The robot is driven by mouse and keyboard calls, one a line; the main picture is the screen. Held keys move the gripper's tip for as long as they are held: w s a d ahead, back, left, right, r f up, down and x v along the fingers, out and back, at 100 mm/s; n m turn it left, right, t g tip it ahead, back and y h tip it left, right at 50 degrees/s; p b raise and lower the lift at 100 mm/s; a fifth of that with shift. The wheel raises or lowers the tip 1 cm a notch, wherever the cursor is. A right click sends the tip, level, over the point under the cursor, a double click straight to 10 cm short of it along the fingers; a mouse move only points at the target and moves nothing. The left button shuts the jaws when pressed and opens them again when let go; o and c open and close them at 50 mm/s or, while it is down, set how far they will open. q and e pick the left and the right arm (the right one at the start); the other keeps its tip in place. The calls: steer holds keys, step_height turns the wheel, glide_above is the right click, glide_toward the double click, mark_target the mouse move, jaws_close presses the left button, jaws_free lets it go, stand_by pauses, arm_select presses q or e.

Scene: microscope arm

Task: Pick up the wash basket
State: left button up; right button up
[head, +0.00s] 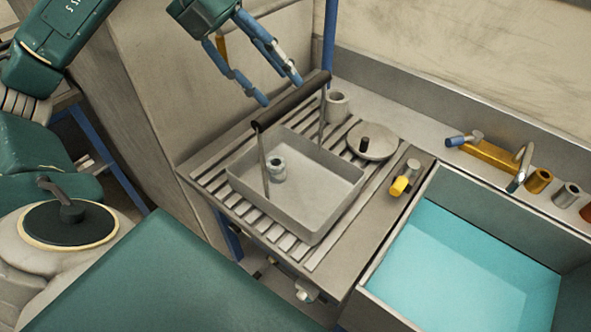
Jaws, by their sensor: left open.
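The wash basket (336,176) is a shallow grey square tray standing on a slatted drain rack. A dark cylindrical handle bar (291,101) spans above it on two thin uprights. A small grey ringed part (277,168) sits inside the basket. My left gripper (282,92) comes in from the upper left with blue fingers. It is open and empty, its fingertips close above and behind the handle bar; I cannot tell whether they touch it. My right gripper is not in view.
A sink of blue liquid (460,262) lies right of the slatted rack (213,186). A round lid (372,141), a grey cup (337,105) and a yellow-tipped fitting (400,184) stand near the basket. A faucet (522,166) is behind the sink. A blue post rises behind the rack.

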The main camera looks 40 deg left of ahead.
mark_target(293, 97)
arm_select(q)
steer(key=shift+p+x, duration=0.55)
steer(key=shift+x, duration=2.2)
steer(key=shift+s, duration=0.1)
jaws_close()
steer(key=shift+r, duration=0.15)
